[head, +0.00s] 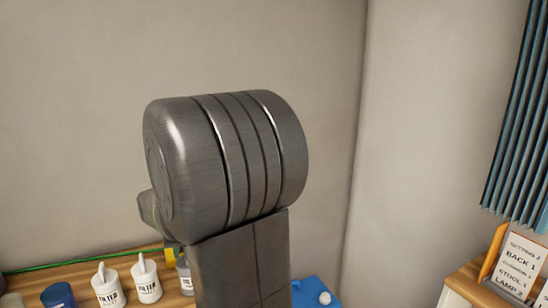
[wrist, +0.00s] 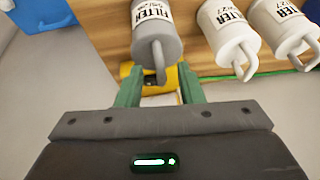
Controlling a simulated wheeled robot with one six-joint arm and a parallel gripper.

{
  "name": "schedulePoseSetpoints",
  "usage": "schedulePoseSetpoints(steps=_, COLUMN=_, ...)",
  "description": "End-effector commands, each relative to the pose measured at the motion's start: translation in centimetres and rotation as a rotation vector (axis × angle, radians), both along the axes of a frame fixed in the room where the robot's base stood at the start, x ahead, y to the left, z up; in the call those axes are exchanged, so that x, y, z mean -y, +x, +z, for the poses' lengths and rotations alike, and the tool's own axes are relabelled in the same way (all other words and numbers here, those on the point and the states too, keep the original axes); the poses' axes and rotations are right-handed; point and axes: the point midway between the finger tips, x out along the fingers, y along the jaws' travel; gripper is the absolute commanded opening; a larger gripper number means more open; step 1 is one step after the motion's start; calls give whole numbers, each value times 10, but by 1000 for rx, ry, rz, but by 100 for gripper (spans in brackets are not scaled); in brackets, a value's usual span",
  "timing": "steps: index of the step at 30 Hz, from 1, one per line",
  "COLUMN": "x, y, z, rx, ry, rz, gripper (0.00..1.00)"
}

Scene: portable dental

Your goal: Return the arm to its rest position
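My arm fills the middle of the head view, with a large grey joint (head: 225,155) standing upright in front of the wall. In the head view my arm hides most of the gripper.
White filter canisters (head: 108,286) stand on a wooden surface (head: 85,268) at lower left, beside a blue container (head: 58,295). A blue box (head: 318,290) is behind my arm. A label card (head: 520,262) and a blue curtain (head: 520,120) are at right.

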Motion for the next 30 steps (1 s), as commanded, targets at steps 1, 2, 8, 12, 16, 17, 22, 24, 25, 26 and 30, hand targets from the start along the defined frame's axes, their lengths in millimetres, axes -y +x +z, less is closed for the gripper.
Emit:
schedulePoseSetpoints(steps=1, x=0, y=0, z=4, rx=2, ry=1, rz=0, gripper=34)
schedulePoseSetpoints(steps=2, x=0, y=0, z=4, rx=2, ry=1, rz=0, gripper=34)
schedulePoseSetpoints(steps=8, x=0, y=0, z=4, rx=2, ry=1, rz=0, gripper=34)
schedulePoseSetpoints(steps=12, x=0, y=0, z=3, rx=2, ry=1, rz=0, gripper=34)
schedulePoseSetpoints(steps=16, x=1, y=-2, z=4, rx=2, ry=2, rz=0, gripper=34)
schedulePoseSetpoints(steps=17, x=2, y=-3, z=9, rx=2, ry=2, rz=0, gripper=34)
schedulePoseSetpoints(steps=22, x=9, y=-12, z=36, rx=6, ry=4, rz=0, gripper=34)
schedulePoseSetpoints(steps=24, x=13, y=-16, z=49, rx=6, ry=4, rz=0, gripper=34)
schedulePoseSetpoints(steps=25, x=14, y=-18, z=55, rx=6, ry=4, rz=0, gripper=34)
schedulePoseSetpoints(steps=26, x=16, y=-20, z=60, rx=6, ry=4, rz=0, gripper=34)
schedulePoseSetpoints(steps=30, x=23, y=-29, z=86, rx=6, ry=4, rz=0, gripper=34)
